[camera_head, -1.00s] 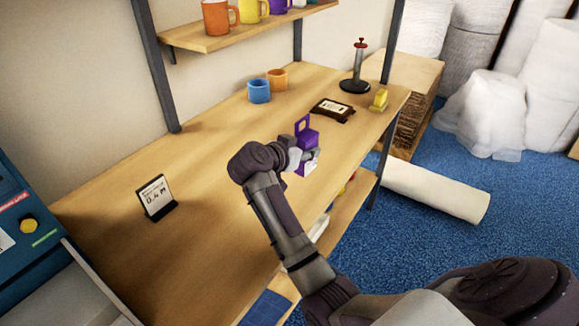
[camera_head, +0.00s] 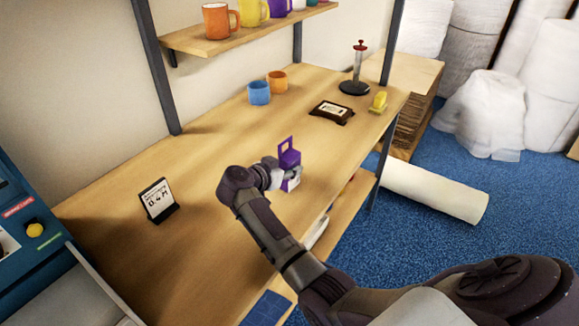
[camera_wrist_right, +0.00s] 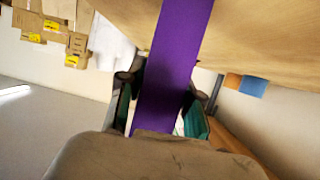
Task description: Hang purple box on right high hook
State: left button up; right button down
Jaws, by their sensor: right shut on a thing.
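The purple box (camera_head: 289,159) has a hang tab with a cut-out at its top and a pale patch lower down. My right gripper (camera_head: 283,179) is shut on it and holds it upright above the wooden table. In the right wrist view the purple box (camera_wrist_right: 175,70) runs between the two fingers of the right gripper (camera_wrist_right: 165,108). The gripper hides part of the box. No hook that I can make out shows in the head view, and my left gripper is not in view.
The table (camera_head: 210,160) holds a price sign (camera_head: 157,200), a blue mug (camera_head: 259,92), an orange mug (camera_head: 277,80), a dark scale-like device (camera_head: 331,111) and a yellow item (camera_head: 378,101). A mug shelf (camera_head: 215,42) is above. Cartons (camera_wrist_right: 50,22) hang on the wall in the wrist view.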

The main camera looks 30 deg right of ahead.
jog(key=c, duration=0.8)
grip_release()
jog(key=shift+f, duration=0.1)
jog(key=shift+o, duration=0.2)
